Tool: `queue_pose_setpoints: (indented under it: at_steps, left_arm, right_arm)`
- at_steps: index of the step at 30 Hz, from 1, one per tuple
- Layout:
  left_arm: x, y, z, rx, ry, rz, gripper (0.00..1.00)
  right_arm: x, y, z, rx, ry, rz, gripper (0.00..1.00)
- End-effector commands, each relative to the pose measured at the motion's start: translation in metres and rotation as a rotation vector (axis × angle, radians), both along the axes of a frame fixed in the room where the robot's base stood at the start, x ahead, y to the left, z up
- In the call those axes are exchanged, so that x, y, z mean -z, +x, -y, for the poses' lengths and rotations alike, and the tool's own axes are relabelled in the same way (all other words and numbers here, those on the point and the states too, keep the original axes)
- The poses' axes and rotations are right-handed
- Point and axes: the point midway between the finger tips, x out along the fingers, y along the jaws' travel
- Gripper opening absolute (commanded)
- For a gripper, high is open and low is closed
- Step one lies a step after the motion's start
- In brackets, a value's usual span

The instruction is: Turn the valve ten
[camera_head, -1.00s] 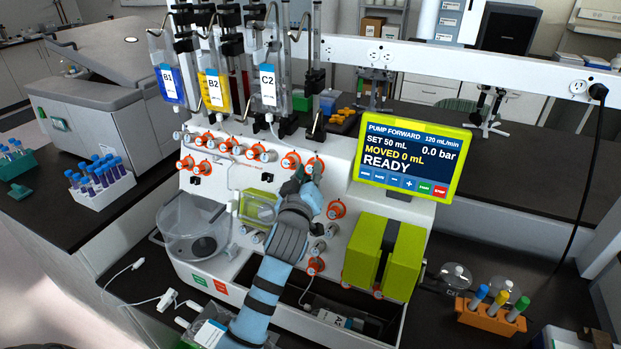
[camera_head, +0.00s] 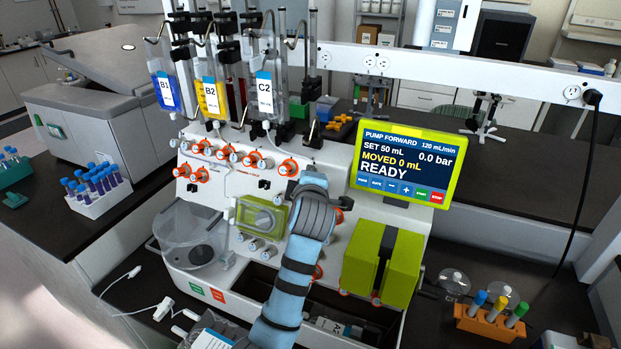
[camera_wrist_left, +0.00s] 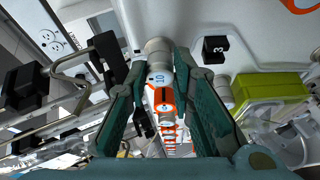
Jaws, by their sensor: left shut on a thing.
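Valve ten (camera_wrist_left: 157,80) is a pale round valve part with a blue "10" on its label and orange beside it. In the left wrist view it lies between the two dark green fingers of my left gripper (camera_wrist_left: 160,70), which is shut on it. In the head view my left wrist (camera_head: 312,208) is over the pump panel (camera_head: 335,152) and hides the fingers and the valve. How far the valve is turned cannot be told. My right gripper is not in view.
Orange valves (camera_head: 288,168) crowd the panel left of my wrist. Hanging bags (camera_head: 264,98) are above, a screen reading READY (camera_head: 405,165) is at right, and yellow-green blocks (camera_head: 403,262) are below it. A clear bowl (camera_head: 187,235) stands at left.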

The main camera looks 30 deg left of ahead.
Motion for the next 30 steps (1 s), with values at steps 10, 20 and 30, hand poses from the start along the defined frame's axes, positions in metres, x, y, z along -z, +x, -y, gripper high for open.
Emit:
queue_pose_setpoints:
  at_steps: [10, 20, 30]
  left_arm:
    - [-0.0024, 0.001, 0.0005, -0.037, -0.092, 0.008, 0.0]
    - [-0.002, 0.0009, 0.0003, -0.04, -0.1, 0.009, 0.0]
    - [-0.0015, 0.0006, -0.0003, -0.041, -0.099, 0.008, 0.42]
  right_arm:
    - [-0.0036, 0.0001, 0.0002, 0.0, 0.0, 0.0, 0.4]
    - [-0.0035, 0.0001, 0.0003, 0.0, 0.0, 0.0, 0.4]
    - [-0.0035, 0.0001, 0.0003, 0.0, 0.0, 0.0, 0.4]
